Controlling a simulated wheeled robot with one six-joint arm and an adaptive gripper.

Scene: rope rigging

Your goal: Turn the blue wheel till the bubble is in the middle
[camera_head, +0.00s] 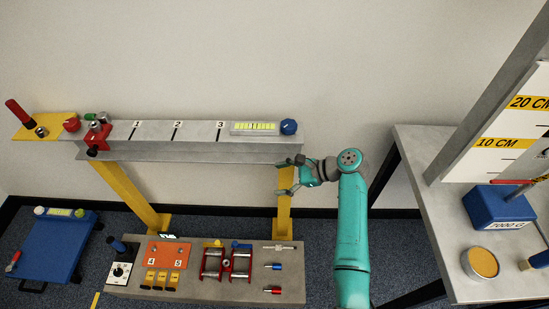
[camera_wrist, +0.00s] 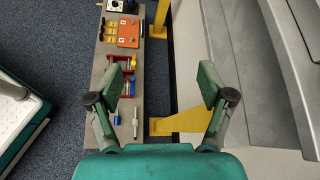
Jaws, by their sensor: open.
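A blue wheel (camera_head: 288,127) sits at the right end of the grey beam in the head view. Just left of it is a yellow-green level vial (camera_head: 254,128) with dark marks; the bubble is too small to make out. My gripper (camera_head: 284,177) is open and empty, below the wheel and apart from it, near the beam's right end. In the wrist view my gripper (camera_wrist: 163,84) shows two spread fingers with nothing between them; the wheel is not in that view.
The grey beam (camera_head: 195,130) stands on yellow legs (camera_head: 284,215). A low bench (camera_head: 205,285) with clamps and an orange block lies below. Left is a blue platform (camera_head: 45,250) with another vial (camera_head: 60,212). A grey table (camera_head: 415,150) with a blue weight stands at right.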

